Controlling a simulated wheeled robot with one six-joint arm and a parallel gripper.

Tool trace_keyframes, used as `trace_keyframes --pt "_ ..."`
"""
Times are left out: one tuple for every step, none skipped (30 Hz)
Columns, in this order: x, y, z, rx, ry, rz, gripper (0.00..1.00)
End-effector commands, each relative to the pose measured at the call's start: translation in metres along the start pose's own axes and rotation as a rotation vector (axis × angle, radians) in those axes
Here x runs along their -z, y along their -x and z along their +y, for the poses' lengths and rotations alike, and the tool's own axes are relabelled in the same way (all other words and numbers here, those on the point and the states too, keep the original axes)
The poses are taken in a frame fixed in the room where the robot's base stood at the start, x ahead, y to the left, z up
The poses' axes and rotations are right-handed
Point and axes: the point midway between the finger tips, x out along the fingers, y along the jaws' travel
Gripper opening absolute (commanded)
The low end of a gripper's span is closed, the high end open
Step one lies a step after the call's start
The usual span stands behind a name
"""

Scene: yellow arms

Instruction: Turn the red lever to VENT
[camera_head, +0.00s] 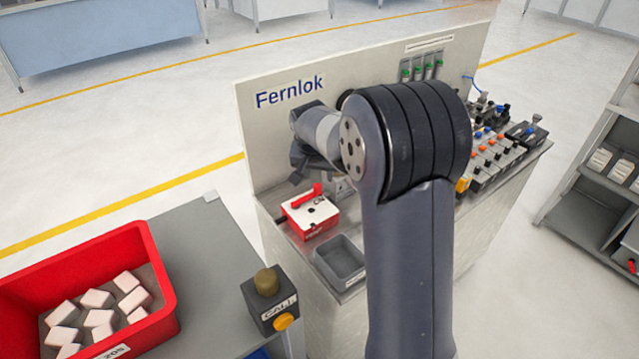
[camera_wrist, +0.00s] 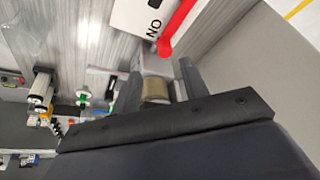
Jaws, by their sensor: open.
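The red lever (camera_head: 307,196) sits on top of a white-and-red box (camera_head: 318,213) on the bench, left of my arm. The lever also shows at the top of the wrist view (camera_wrist: 178,27), beside a white face (camera_wrist: 135,14) with dark letters that look like "NO". No VENT mark is legible. My gripper (camera_head: 297,170) is above and behind the box in the head view, apart from the lever. In the wrist view its fingers (camera_wrist: 160,85) are open. A tan cylinder (camera_wrist: 155,89) shows between them; I cannot tell whether they touch it.
A grey open bin (camera_head: 340,262) stands right in front of the box. The Fernlok back panel (camera_head: 265,125) rises behind. Several valves and fittings (camera_head: 495,145) crowd the bench's right. A CALL box (camera_head: 268,312) and red crate (camera_head: 145,250) stand front left.

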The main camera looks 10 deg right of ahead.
Motion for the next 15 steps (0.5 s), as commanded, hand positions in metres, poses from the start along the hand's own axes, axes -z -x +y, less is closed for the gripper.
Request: trace_keyframes --pt "0.0 -0.01 0.001 -0.003 0.0 -0.005 0.42" --pt "-0.001 -0.016 0.001 -0.002 0.0 -0.005 0.42" --pt "0.0 -0.023 0.001 -0.002 0.0 -0.004 0.42" --pt "0.0 -0.029 0.001 -0.002 0.0 -0.004 0.42" --pt "0.0 -0.033 0.001 -0.002 0.0 -0.003 0.42" --pt "0.0 -0.04 0.001 -0.003 0.0 -0.004 0.42" --pt "0.0 -0.044 0.001 -0.002 0.0 -0.003 0.42" --pt "0.0 -0.048 0.001 -0.002 0.001 -0.003 0.42" --pt "0.0 -0.053 0.001 -0.003 0.001 -0.003 0.42" --pt "0.0 -0.057 0.001 -0.002 0.001 -0.002 0.42" --pt "0.0 -0.059 0.001 -0.002 0.001 -0.001 0.42" --pt "0.0 -0.063 0.001 -0.002 0.001 -0.002 0.42" --pt "0.0 -0.065 0.001 -0.002 0.001 -0.002 0.42" --pt "0.0 -0.067 0.001 -0.002 0.001 -0.001 0.42" --pt "0.0 -0.068 0.001 -0.001 0.0 0.0 0.42"
